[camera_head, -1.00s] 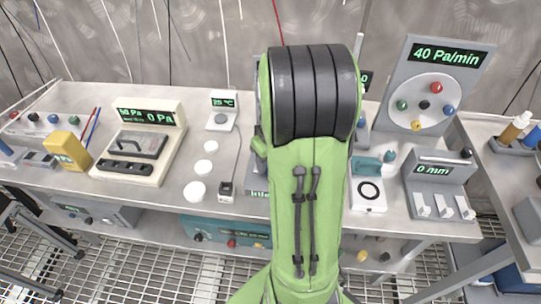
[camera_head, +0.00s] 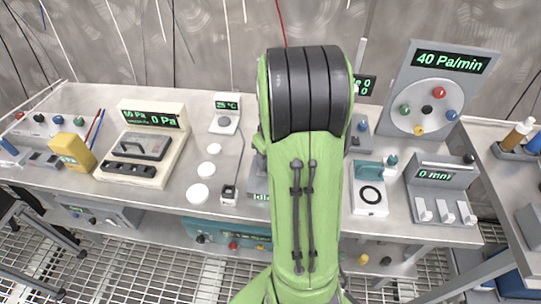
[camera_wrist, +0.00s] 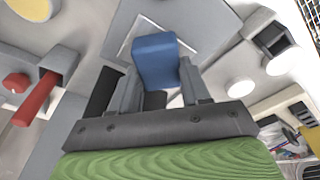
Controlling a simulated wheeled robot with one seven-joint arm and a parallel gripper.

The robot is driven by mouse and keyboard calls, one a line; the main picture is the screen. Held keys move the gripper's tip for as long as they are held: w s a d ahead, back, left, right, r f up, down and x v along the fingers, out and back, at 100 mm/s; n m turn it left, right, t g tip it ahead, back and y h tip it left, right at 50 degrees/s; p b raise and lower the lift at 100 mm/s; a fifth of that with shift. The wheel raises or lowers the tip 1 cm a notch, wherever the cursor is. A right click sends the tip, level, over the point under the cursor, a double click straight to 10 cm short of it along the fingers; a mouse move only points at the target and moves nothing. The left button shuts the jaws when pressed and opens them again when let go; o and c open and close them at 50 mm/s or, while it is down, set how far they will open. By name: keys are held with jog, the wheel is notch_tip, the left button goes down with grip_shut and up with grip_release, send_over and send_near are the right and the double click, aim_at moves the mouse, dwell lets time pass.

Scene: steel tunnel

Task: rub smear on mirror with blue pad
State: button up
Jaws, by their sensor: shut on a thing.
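In the wrist view my gripper (camera_wrist: 159,84) is shut on the blue pad (camera_wrist: 155,56), a small blue block that sticks out past the fingertips. Beyond the pad lies a pale-edged square plate (camera_wrist: 127,46), apparently the mirror, partly hidden by the pad and fingers. I see no smear on the part that shows. I cannot tell whether the pad touches the plate. In the head view my green arm hides the gripper, the pad and the plate.
The steel bench (camera_head: 165,192) is crowded. Left of my arm are white discs (camera_head: 198,193) and a cream gauge box (camera_head: 148,140); right are a teal-topped device (camera_head: 369,185) and a tall dial panel (camera_head: 436,85). In the wrist view a red rod (camera_wrist: 36,98) juts out at left.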

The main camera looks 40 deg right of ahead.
jog(key=shift+s+a, duration=0.5)
jog(key=shift+a, duration=0.25)
notch_tip(320, 180, up, 6)
jog(key=p, duration=0.4)
jog(key=shift+p, duration=0.4)
notch_tip(320, 180, up, 3)
jog(key=shift+f+p, duration=0.1)
jog(key=shift+p, duration=1.1)
